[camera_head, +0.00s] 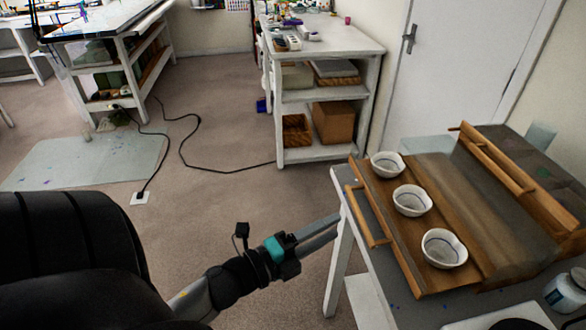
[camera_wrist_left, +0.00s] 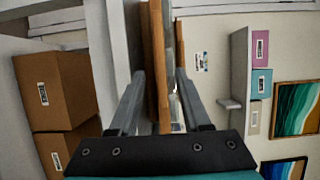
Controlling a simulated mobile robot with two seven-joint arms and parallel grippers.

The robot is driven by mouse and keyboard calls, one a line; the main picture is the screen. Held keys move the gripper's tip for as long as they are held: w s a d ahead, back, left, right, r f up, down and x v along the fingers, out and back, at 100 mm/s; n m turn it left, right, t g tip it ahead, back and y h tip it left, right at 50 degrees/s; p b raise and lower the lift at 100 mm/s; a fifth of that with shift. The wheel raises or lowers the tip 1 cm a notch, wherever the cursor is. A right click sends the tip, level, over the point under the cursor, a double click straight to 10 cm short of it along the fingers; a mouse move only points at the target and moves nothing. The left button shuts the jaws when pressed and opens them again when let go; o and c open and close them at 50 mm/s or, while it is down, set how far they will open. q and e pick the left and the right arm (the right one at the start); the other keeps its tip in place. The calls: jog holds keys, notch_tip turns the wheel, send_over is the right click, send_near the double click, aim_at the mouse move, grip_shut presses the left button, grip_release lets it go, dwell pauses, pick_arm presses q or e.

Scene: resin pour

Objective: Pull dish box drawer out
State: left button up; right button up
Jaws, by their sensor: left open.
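The dish box (camera_head: 435,190) is a wooden box on the grey table at the right in the head view. Its drawer (camera_head: 400,246) shows on the left side, holding three white bowls (camera_head: 412,200) in a row. A wooden bar handle (camera_head: 368,217) runs along the drawer's left face. My left gripper (camera_head: 338,222) is open, with its fingers pointing at the handle from the left. In the left wrist view, a wooden edge (camera_wrist_left: 155,75) lies between the open fingers of the gripper (camera_wrist_left: 160,80); I cannot tell if they touch it. My right gripper is not in view.
The grey table (camera_head: 400,303) has a white jar (camera_head: 567,290) at its front right corner. A white shelf unit (camera_head: 318,100) with boxes stands behind. A black cable (camera_head: 200,170) crosses the floor. The floor left of the table is mostly free.

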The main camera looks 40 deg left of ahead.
pick_arm(q)
jog(key=v, duration=0.7)
jog(key=shift+s+a, duration=0.15)
jog(key=shift+s, duration=0.15)
jog(key=s+f+n+g+y, duration=0.35)
jog(key=f+n, duration=0.25)
jog(key=f, duration=0.9)
jog(key=s+f+n+g+y, duration=0.2)
jog(key=f+n+g, duration=0.35)
jog(key=f, duration=0.95)
jog(key=s+d+f+n+g, duration=0.3)
jog(key=s+f, duration=0.4)
jog(key=s, duration=0.2)
jog(key=s+d+f+n+g, duration=0.3)
jog(key=s+f+n+g, duration=0.1)
jog(key=s+f, duration=0.4)
jog(key=shift+s+f+h, duration=0.15)
jog(key=shift+s+h, duration=0.3)
jog(key=shift+s, duration=0.4)
jog(key=shift+w+d, duration=0.1)
jog(key=shift+w, duration=0.1)
